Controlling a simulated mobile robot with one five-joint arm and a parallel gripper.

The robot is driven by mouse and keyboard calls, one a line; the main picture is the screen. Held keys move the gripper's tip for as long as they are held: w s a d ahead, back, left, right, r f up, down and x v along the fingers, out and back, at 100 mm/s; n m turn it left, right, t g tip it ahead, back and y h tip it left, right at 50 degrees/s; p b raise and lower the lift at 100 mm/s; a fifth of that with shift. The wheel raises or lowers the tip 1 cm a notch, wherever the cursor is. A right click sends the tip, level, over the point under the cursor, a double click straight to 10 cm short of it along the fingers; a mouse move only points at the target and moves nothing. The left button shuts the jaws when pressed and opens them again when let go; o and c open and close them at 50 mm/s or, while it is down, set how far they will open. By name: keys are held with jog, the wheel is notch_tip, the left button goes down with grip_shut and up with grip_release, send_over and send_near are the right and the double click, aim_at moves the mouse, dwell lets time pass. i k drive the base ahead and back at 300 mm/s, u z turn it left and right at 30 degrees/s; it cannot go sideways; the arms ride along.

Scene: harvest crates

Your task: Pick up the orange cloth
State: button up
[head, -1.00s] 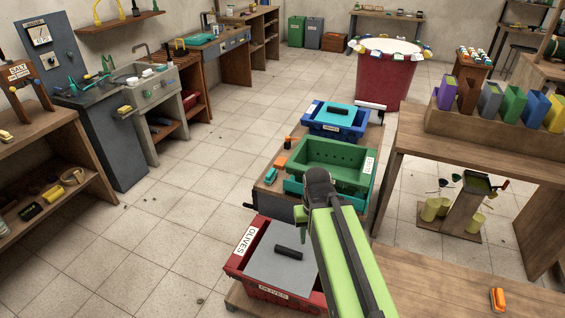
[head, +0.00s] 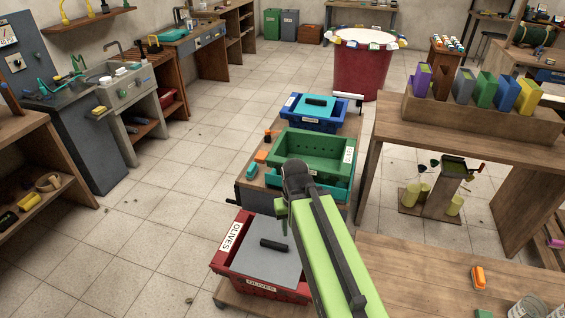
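A small orange piece (head: 262,156) lies on the wooden cart at the left of the green crate (head: 325,145). A second orange item (head: 479,278) lies on the wooden table at the lower right. Both are too small to tell surely which is cloth. My gripper (head: 283,217) points down at the end of my green arm, above the gap between the green crate and the red olives crate (head: 221,262). It is apart from both orange items. Its fingers are small and partly hidden by my arm, and I see nothing held in it.
A teal item (head: 251,171) lies in front of the orange piece on the cart. A blue crate (head: 297,117) stands behind the green one. The wooden table (head: 420,285) and a tall bench (head: 470,145) stand on the right.

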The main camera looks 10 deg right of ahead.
aim_at(260, 157)
jog(key=k, duration=1.3)
jog(key=u, duration=0.45)
jog(key=i, duration=0.9)
jog(key=u, duration=0.8)
jog(key=i, duration=4)
jog(key=z, duration=1.55)
jog(key=i, duration=1.35)
jog(key=z, duration=0.7)
